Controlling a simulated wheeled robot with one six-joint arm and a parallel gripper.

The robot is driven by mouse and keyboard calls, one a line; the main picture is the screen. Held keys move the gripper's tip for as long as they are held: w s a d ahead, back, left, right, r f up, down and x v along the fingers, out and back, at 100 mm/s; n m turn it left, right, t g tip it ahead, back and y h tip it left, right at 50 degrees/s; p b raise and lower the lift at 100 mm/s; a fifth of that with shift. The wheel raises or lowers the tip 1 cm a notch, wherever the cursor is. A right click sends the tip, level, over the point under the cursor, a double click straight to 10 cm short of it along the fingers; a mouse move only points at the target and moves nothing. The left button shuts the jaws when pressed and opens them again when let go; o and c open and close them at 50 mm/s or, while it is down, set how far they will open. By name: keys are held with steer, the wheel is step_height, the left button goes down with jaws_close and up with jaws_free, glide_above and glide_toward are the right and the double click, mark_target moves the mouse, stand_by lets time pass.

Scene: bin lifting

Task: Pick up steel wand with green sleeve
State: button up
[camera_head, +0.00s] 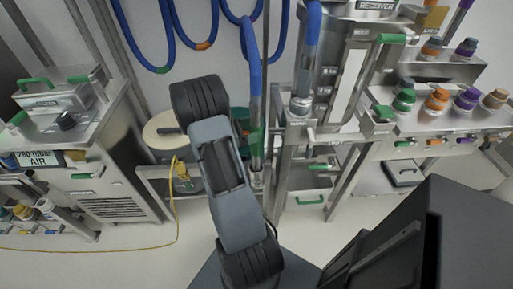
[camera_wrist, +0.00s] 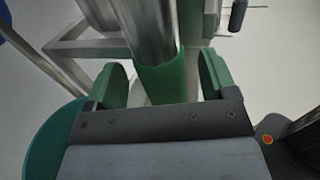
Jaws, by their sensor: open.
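The steel wand (camera_wrist: 148,30) is upright in the wrist view, with its green sleeve (camera_wrist: 165,82) around its lower visible part. My gripper (camera_wrist: 164,78) is open, with one green-padded finger on each side of the sleeve. The sleeve's lower end is hidden behind the gripper body. In the head view, a steel tube (camera_head: 255,108) hangs below a blue hose, with green parts beside my arm. My arm partly hides this area, and I cannot separate sleeve from fingers there.
Another steel tube (camera_wrist: 104,14) stands close left of the wand. A steel frame (camera_wrist: 70,45) lies behind, and a green round object (camera_wrist: 48,140) is at lower left. In the head view, a steel cabinet (camera_head: 118,165) stands left and a bottle rack (camera_head: 430,125) right. A yellow cable (camera_head: 172,215) crosses the floor.

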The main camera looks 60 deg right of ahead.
steer(key=shift+x, duration=0.9)
steer(key=shift+c, duration=0.4)
steer(key=c, duration=1.1)
